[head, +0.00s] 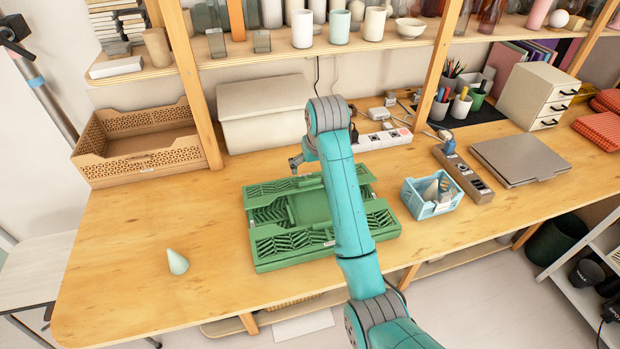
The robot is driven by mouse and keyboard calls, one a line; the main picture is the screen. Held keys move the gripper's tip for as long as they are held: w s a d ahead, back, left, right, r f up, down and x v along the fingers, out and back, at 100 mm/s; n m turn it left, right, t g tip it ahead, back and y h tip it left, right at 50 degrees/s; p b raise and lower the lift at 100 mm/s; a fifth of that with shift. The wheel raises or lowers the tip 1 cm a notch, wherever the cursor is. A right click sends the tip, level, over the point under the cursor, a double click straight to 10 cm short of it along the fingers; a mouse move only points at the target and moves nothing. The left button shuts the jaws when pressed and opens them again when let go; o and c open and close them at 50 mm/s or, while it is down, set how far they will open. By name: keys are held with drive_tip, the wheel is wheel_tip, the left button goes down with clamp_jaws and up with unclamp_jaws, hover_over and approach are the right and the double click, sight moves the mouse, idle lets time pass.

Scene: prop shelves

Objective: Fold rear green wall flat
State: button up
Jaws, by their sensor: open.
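The green folding crate (300,258) sits on the wooden table, low and mostly collapsed, with slatted panels lying inside its frame. Its rear green wall (280,188) shows as a slatted strip along the back edge. My arm covers part of its right portion, so I cannot tell whether it lies fully flat. My gripper (295,163) is small in view, just behind and above the rear edge. It is open, and nothing shows between its fingers. I cannot tell whether it touches the wall.
A lidded beige box (262,112) stands close behind the crate. A blue basket (430,196) and a power strip (462,172) lie to the right.

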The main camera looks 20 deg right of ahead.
sight(310, 185)
drive_tip(key=x, duration=0.9)
drive_tip(key=c, duration=1.7)
drive_tip(key=shift+s+f+t, duration=0.25)
drive_tip(key=shift+f+t, duration=0.1)
drive_tip(key=shift+t, duration=0.3)
drive_tip(key=shift+s+f+t, duration=0.25)
drive_tip(key=shift+f+t, duration=0.15)
drive_tip(key=shift+t, duration=0.25)
drive_tip(key=o, duration=1.7)
